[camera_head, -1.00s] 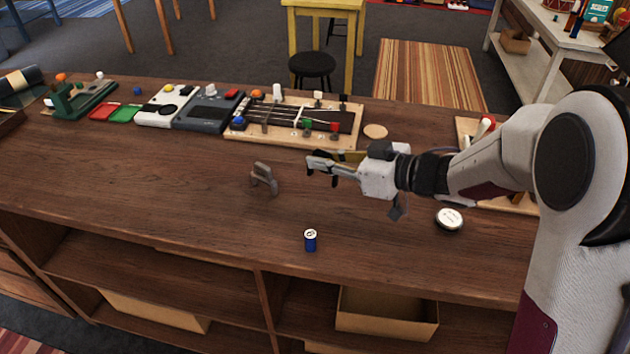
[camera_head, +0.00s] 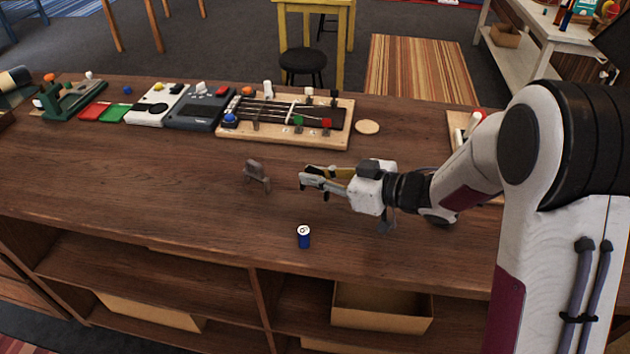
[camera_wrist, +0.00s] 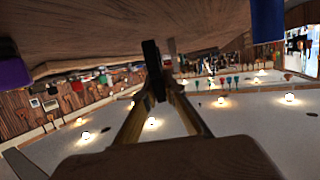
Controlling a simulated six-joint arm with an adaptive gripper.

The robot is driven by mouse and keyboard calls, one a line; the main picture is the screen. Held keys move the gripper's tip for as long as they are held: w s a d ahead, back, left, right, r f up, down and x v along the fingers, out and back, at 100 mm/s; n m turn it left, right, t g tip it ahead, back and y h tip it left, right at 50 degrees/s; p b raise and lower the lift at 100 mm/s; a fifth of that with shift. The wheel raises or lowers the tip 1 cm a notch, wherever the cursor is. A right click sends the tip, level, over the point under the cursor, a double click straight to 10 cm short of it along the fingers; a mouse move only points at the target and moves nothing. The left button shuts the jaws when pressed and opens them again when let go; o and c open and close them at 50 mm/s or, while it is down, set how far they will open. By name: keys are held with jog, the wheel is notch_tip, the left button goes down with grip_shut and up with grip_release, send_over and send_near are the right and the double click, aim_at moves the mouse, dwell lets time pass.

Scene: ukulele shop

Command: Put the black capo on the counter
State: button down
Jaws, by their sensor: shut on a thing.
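My gripper (camera_head: 308,178) is low over the middle of the wooden counter (camera_head: 140,180), pointing left. It is shut on the black capo (camera_wrist: 153,70), a dark upright shape between the fingertips in the wrist view. In the head view the capo is small and hard to tell from the dark fingertips. I cannot tell whether it touches the counter. A grey capo (camera_head: 257,174) stands on the counter just left of my fingertips, apart from them.
A small blue can (camera_head: 304,237) stands in front of my gripper. Behind are a wooden fretboard jig (camera_head: 340,141), grey device (camera_head: 200,108) and round wooden disc (camera_head: 367,127). The counter's left middle is clear. Open shelves lie below its front edge.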

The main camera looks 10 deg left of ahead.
jog(key=shift+f, duration=0.85)
jog(key=shift+f, duration=0.15)
jog(key=c, duration=2.1)
grip_release()
jog(key=shift+d+r, duration=0.15)
jog(key=shift+r, duration=0.05)
jog(key=shift+v, duration=5.9)
